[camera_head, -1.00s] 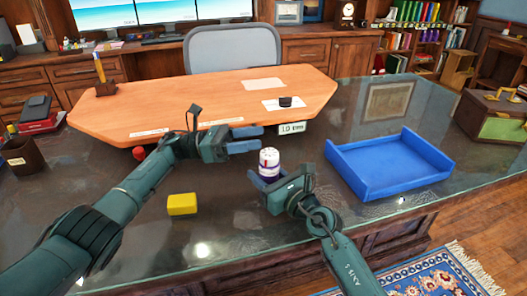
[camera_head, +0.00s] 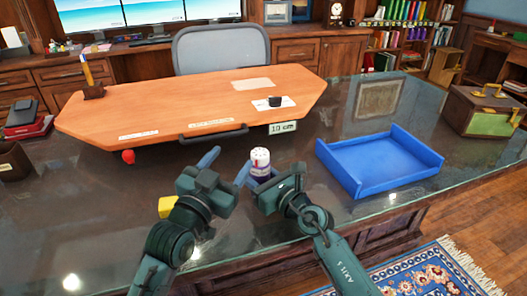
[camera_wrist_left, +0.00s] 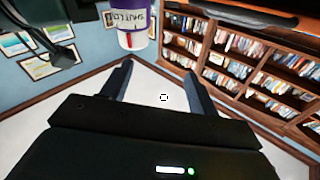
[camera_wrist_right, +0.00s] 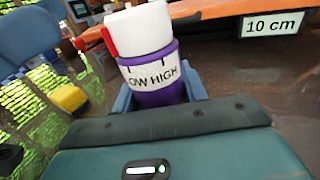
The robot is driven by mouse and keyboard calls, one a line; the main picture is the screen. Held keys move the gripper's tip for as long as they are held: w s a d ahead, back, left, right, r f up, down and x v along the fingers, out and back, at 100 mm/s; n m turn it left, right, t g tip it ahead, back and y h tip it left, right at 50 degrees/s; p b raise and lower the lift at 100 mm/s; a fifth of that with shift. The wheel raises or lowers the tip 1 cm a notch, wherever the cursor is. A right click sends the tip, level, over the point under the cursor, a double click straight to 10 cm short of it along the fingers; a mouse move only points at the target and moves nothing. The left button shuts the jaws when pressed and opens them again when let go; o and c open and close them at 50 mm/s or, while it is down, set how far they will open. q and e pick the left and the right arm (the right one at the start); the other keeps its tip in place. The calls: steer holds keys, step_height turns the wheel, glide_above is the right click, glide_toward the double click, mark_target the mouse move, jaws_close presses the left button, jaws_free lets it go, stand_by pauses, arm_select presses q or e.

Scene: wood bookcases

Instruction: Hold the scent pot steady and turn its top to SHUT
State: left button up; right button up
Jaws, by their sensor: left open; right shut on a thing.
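The scent pot (camera_head: 260,170) has a purple body with a white label band and a white top. It stands upright between the fingers of my right gripper (camera_head: 270,174), which is shut on its body. In the right wrist view the label on the pot (camera_wrist_right: 155,90) reads LOW HIGH, and a red pointer (camera_wrist_right: 109,42) on the white top (camera_wrist_right: 143,30) is at the left, beside LOW. My left gripper (camera_head: 222,166) is open and empty, just left of the pot. In the left wrist view the pot (camera_wrist_left: 135,18) is beyond its fingertips, with part of its label showing.
A blue tray (camera_head: 380,163) stands right of the pot. A yellow block (camera_head: 167,206) is partly hidden by my left arm. A raised orange board (camera_head: 180,105) with a 10 cm sign (camera_head: 282,127) lies behind. A red ball (camera_head: 128,156) sits by its front edge.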

mark_target(267, 151)
arm_select(q)
steer(key=s+d+f+n+g, duration=0.1)
steer(key=s+d+f+g, duration=0.1)
steer(key=s, duration=0.1)
steer(key=shift+h, duration=0.3)
steer(key=x, duration=1.1)
steer(key=shift+w, duration=0.1)
steer(key=shift+c, duration=0.6)
